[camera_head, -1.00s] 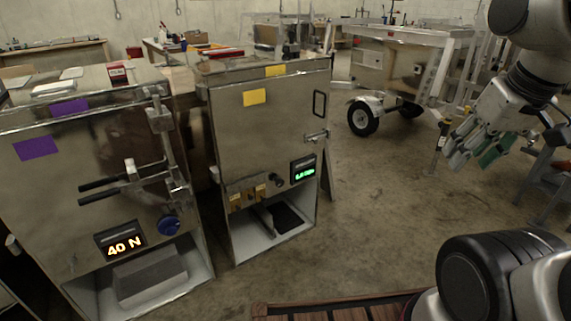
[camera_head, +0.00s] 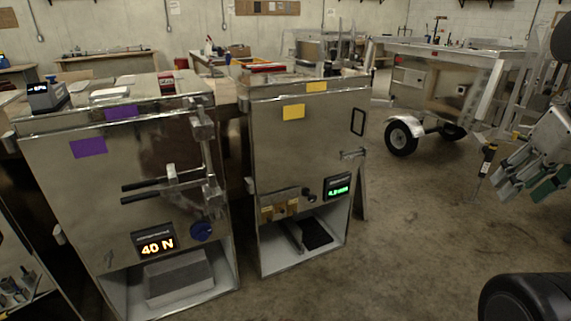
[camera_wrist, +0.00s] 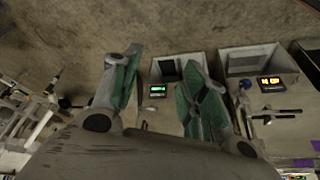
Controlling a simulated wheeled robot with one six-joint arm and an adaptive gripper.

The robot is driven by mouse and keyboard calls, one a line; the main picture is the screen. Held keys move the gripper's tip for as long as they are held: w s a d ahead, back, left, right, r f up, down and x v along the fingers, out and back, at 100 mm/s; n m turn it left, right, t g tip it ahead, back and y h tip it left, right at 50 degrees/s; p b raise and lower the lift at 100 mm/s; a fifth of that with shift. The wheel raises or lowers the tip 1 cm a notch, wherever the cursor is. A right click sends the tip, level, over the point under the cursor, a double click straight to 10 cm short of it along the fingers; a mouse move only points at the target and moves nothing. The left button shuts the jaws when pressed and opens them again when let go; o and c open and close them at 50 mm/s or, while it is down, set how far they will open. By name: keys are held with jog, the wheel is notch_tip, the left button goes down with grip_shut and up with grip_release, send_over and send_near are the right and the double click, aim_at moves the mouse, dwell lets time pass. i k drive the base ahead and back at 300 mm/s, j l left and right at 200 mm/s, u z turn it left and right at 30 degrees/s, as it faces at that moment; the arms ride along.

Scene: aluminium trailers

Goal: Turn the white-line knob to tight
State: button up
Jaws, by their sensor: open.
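A round blue knob (camera_head: 201,231) sits low on the front of the left metal cabinet, right of a display reading 40 N (camera_head: 156,244). A small black knob (camera_head: 309,194) sits on the right cabinet, left of a green-lit display (camera_head: 338,187). A white line is too small to make out on either knob. My gripper (camera_head: 532,170) is at the right edge of the head view, in the air and well away from both cabinets. In the wrist view my gripper (camera_wrist: 165,72) has its green-padded fingers spread, with nothing between them.
The left cabinet (camera_head: 90,190) has black bar handles (camera_head: 160,185) on its front. The right cabinet (camera_head: 275,150) stands next to it. A wheeled trailer (camera_head: 440,85) stands behind at the right. Open concrete floor (camera_head: 420,230) lies between the cabinets and my gripper.

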aim_at(312, 198)
jog(key=i+l+z, duration=0.15)
jog(key=i, duration=0.9)
